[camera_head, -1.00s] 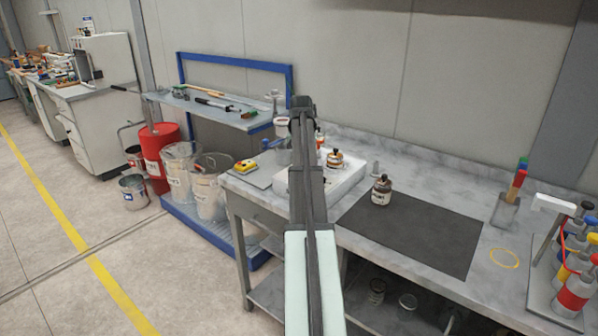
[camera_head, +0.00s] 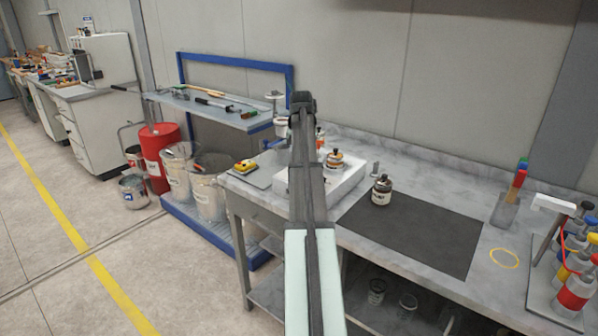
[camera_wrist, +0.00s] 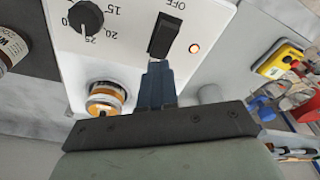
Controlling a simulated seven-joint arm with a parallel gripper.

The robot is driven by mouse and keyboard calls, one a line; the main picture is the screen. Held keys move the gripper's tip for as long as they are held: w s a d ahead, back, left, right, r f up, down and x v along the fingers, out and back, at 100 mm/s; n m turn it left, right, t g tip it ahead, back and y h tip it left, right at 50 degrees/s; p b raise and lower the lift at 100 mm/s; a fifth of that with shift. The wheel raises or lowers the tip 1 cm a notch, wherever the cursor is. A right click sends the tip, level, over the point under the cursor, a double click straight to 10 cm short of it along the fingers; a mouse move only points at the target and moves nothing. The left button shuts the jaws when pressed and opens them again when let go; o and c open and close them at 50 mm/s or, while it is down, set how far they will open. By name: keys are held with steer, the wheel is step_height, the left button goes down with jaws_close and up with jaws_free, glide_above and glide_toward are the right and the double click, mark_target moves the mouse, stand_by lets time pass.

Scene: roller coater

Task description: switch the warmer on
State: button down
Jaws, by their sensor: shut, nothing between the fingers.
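The warmer (camera_head: 348,184) is a white box on the bench, partly hidden behind my arm in the head view. Its white panel (camera_wrist: 125,50) fills the upper part of the wrist view. It has a black dial (camera_wrist: 85,17), a black rocker switch (camera_wrist: 164,35) with OFF printed at one end, and a small lamp (camera_wrist: 194,48) that glows orange. My gripper (camera_wrist: 157,68) is shut and empty. Its blue fingertips are at the end of the switch away from OFF; I cannot tell if they touch it. In the head view the fingertips are not clear.
A jar with an orange band (camera_wrist: 106,98) stands by the panel; a jar (camera_head: 335,160) shows on the warmer. A brown-capped bottle (camera_head: 381,190) stands on the dark mat (camera_head: 425,235). A yellow device (camera_head: 244,166) lies left of the warmer. The mat's right part is clear.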

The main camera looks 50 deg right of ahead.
step_height(320, 180, up, 5)
steer(key=shift+f, duration=0.1)
stand_by(0.6)
stand_by(0.4)
